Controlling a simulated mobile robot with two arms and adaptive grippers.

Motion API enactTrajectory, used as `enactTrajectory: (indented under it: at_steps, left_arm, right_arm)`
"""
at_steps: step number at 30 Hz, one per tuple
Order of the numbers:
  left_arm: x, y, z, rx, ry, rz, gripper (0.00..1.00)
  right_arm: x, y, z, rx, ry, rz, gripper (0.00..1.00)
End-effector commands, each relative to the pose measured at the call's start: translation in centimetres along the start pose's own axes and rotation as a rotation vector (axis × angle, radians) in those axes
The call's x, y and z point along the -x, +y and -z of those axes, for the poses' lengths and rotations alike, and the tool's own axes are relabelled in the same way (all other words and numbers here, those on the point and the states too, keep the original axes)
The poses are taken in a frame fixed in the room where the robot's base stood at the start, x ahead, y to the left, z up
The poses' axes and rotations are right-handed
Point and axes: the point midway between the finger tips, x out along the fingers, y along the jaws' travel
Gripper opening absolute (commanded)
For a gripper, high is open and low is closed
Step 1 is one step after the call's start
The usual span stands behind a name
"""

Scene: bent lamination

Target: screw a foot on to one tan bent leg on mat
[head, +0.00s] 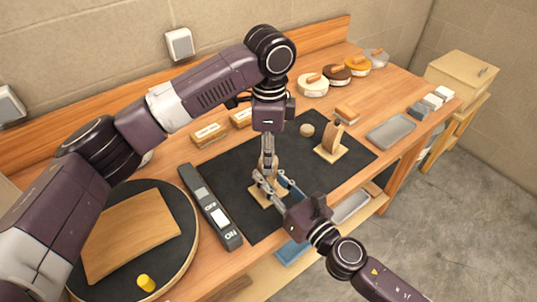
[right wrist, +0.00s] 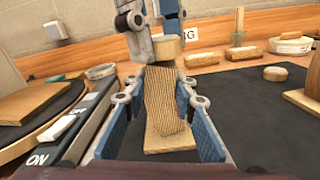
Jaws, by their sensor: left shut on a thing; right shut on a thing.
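A tan bent leg (right wrist: 165,95) stands upright on a light wooden base (right wrist: 168,142) on the dark mat (head: 250,155). My right gripper (right wrist: 163,88) has its blue pads on both sides of this leg. In the head view the right gripper (head: 267,181) hides most of the leg, and the base (head: 262,197) shows below. My left gripper (head: 268,158) points down from above. In the right wrist view its fingers (right wrist: 152,22) are shut on a round tan foot (right wrist: 168,46) at the leg's top. I cannot tell how far the foot is threaded.
A second leg (head: 331,138) stands on its own base at the mat's right, beside a loose round foot (head: 306,130). A long switch box (head: 211,207) and a round turntable (head: 188,235) lie left. A grey tray (head: 391,132) is at the right. Several round tins stand behind.

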Motion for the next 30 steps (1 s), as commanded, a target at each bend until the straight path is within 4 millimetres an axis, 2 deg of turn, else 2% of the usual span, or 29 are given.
enactTrajectory:
  at_steps: [3,8,13,14,18,26,30]
  left_arm:
    - [-0.03,0.16,0.21,-0.202,0.004,-0.002,0.03]
    - [-0.06,0.19,0.2,-0.436,0.004,-0.003,0.03]
    - [-0.07,0.22,0.21,-0.446,0.005,-0.004,0.03]
    - [-0.07,0.23,0.22,-0.446,0.005,-0.004,0.35]
    - [-0.08,0.19,0.16,-0.443,0.004,-0.003,0.51]
    - [-0.06,0.11,0.07,-0.44,0.002,-0.002,0.53]
    - [0.65,0.06,0.06,-0.44,0.001,-0.001,0.53]
  right_arm:
    - [0.06,0.03,0.38,-0.006,0.006,0.0,0.0]
    - [0.06,0.02,0.38,-0.006,0.006,0.0,0.0]
    - [0.05,0.0,0.39,-0.006,0.007,0.0,0.0]
    - [0.05,0.0,0.39,-0.006,0.006,0.0,0.0]
    - [0.05,0.0,0.39,-0.006,0.007,0.0,0.0]
    - [0.07,0.0,0.39,-0.006,0.006,0.0,0.0]
    - [0.07,0.0,0.38,-0.006,0.007,0.0,0.0]
